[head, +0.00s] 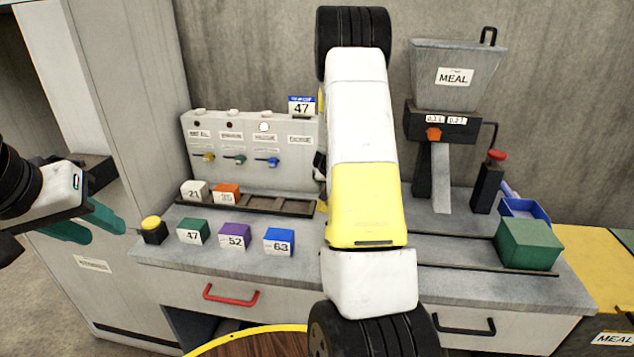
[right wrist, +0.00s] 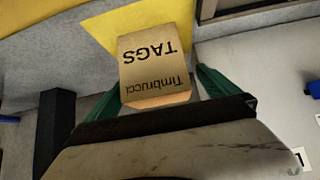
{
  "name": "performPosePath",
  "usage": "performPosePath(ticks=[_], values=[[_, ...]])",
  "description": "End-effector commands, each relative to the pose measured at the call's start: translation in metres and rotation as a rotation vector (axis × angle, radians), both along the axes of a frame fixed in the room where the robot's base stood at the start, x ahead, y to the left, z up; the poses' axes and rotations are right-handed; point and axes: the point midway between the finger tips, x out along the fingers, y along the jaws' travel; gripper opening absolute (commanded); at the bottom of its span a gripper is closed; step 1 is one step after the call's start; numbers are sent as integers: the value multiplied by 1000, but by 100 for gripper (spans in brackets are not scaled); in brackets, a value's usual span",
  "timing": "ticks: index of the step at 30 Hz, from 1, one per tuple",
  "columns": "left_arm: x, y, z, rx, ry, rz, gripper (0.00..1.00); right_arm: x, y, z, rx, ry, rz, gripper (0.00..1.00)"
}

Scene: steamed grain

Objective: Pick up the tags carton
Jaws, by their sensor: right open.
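The tags carton (right wrist: 153,62) is a tan box with dark "TAGS" and "Timbrucci" lettering, upside down in the right wrist view. My right gripper (right wrist: 158,82) is open, with one green finger on each side of the carton's lower part. Small gaps seem to show, and I cannot tell whether either finger touches it. In the head view I cannot see the carton or the right gripper; my right arm fills the middle. My left gripper (head: 97,226) hangs at the left of the head view, its green fingers apart and empty, away from the bench.
The grey bench (head: 285,285) carries a yellow button (head: 152,227), several small numbered blocks, a valve panel (head: 245,140), a meal hopper (head: 455,85) and a green box (head: 529,244). A round wooden top (head: 255,346) stands in front.

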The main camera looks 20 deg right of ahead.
Motion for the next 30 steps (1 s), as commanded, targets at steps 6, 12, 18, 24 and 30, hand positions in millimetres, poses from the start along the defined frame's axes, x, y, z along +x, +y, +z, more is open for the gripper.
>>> performPosePath(ticks=[6,12,18,24,30], values=[[0,0,0,0,0,0,36,19,-18,-22,0,2,0,100],[0,0,0,0,0,0,36,25,-22,-28,1,1,0,100],[0,0,0,0,0,0,36,25,-22,-28,0,1,1,90],[0,0,0,0,0,0,36,25,-22,-28,1,1,0,51],[0,0,0,0,0,0,36,25,-22,-27,-1,-1,0,21]])
